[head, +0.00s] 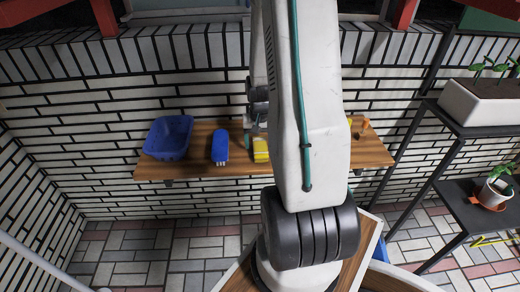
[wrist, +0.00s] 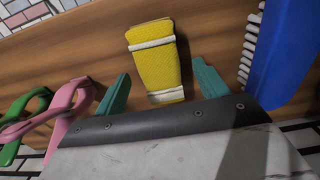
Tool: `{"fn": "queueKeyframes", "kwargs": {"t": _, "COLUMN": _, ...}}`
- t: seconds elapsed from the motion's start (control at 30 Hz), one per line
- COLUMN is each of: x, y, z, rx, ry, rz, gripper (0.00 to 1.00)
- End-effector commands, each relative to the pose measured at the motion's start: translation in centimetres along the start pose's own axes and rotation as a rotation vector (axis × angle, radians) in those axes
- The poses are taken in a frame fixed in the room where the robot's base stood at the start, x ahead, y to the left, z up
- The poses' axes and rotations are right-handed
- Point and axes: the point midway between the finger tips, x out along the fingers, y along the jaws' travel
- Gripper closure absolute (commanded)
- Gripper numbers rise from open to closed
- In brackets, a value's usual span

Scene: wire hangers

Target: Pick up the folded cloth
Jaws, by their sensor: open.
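The folded cloth (wrist: 152,45) is yellow with white bands and lies on the wooden shelf. In the wrist view it is at the top middle, its near end reaching between my gripper's two teal fingers. My gripper (wrist: 160,88) is open, one finger on each side of the cloth's near end, with visible gaps. I cannot tell how far above the shelf the fingers are. In the head view the cloth (head: 261,150) is partly hidden by my arm, and only a little of my gripper shows beside it.
A blue brush (head: 220,146) with pale bristles lies beside the cloth, and a blue bin (head: 168,137) stands at the shelf's left end. Pink-handled (wrist: 72,108) and green-handled (wrist: 22,122) tools lie on the cloth's other side. Bare wooden shelf (head: 370,153) shows right of my arm.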

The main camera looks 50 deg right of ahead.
Motion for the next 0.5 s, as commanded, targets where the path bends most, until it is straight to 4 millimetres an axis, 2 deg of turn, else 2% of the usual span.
{"fn": "queueKeyframes", "kwargs": {"t": 0.1, "x": 0.78, "y": 0.0, "z": 0.03, "rx": 0.0, "ry": -0.001, "rz": 0.0, "gripper": 0.27}}
{"fn": "queueKeyframes", "kwargs": {"t": 0.3, "x": 0.82, "y": 0.01, "z": 0.01, "rx": 0.0, "ry": 0.0, "rz": 0.0, "gripper": 0.27}}
{"fn": "queueKeyframes", "kwargs": {"t": 0.33, "x": 0.82, "y": 0.02, "z": 0.01, "rx": 0.0, "ry": 0.0, "rz": 0.0, "gripper": 0.3}}
{"fn": "queueKeyframes", "kwargs": {"t": 0.5, "x": 0.8, "y": 0.02, "z": 0.02, "rx": 0.0, "ry": 0.0, "rz": 0.0, "gripper": 0.75}}
